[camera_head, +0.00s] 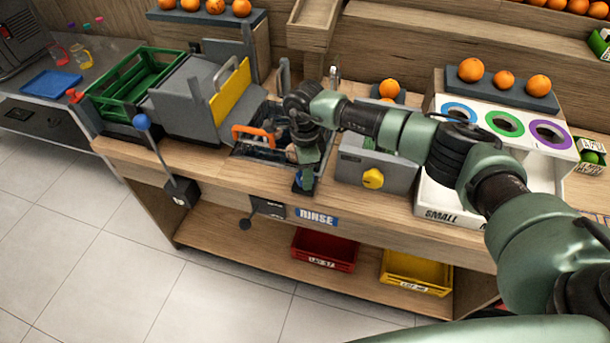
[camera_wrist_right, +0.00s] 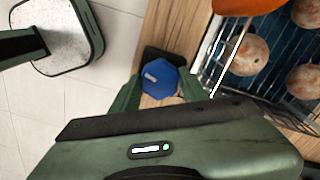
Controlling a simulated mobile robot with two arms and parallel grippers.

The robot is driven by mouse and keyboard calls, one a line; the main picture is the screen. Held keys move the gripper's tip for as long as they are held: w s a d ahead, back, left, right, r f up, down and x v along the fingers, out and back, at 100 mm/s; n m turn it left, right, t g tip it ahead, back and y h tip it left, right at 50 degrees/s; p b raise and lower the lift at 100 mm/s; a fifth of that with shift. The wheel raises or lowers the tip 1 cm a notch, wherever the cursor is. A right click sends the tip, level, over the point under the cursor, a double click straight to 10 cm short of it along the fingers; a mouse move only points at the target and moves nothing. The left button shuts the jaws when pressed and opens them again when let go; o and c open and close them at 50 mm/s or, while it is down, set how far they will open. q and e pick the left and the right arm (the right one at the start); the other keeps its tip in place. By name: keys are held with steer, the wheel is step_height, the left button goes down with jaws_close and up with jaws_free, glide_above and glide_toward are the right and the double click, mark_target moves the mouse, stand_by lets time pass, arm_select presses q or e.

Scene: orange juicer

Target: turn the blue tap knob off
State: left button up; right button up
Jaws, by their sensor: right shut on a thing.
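The blue tap knob (camera_wrist_right: 159,77) is a faceted knob with a small pale mark on its face. It sits at the front edge of the wooden counter, beside the rinse basin. My right gripper (camera_wrist_right: 160,90) is shut on it, one finger on each side. In the head view the right gripper (camera_head: 304,178) reaches down over the counter, and only a little of the knob (camera_head: 300,177) shows between its fingers. The tap's valve is hidden. My left gripper is not in view.
A wire basket (camera_wrist_right: 222,70) with an orange handle (camera_head: 252,131) and several dull oranges sits close by in the basin. A grey box with a yellow knob (camera_head: 373,178) stands to the right. A blue-topped lever (camera_head: 141,122) rises at the left. Red (camera_head: 323,251) and yellow (camera_head: 415,272) crates lie below.

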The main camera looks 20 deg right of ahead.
steer(key=m+b, duration=0.2)
steer(key=m, duration=0.1)
steer(key=shift+w+m, duration=0.1)
steer(key=shift+m, duration=0.3)
steer(key=m+b, duration=0.1)
steer(key=m, duration=0.2)
steer(key=shift+m+b, duration=0.3)
steer(key=shift+b, duration=0.1)
steer(key=m+b, duration=0.1)
steer(key=m, duration=0.2)
steer(key=shift+m, duration=0.3)
steer(key=shift+r+m+b, duration=0.1)
steer(key=shift+m+b, duration=0.5)
steer(key=shift+m, duration=1.1)
steer(key=o, duration=1.4)
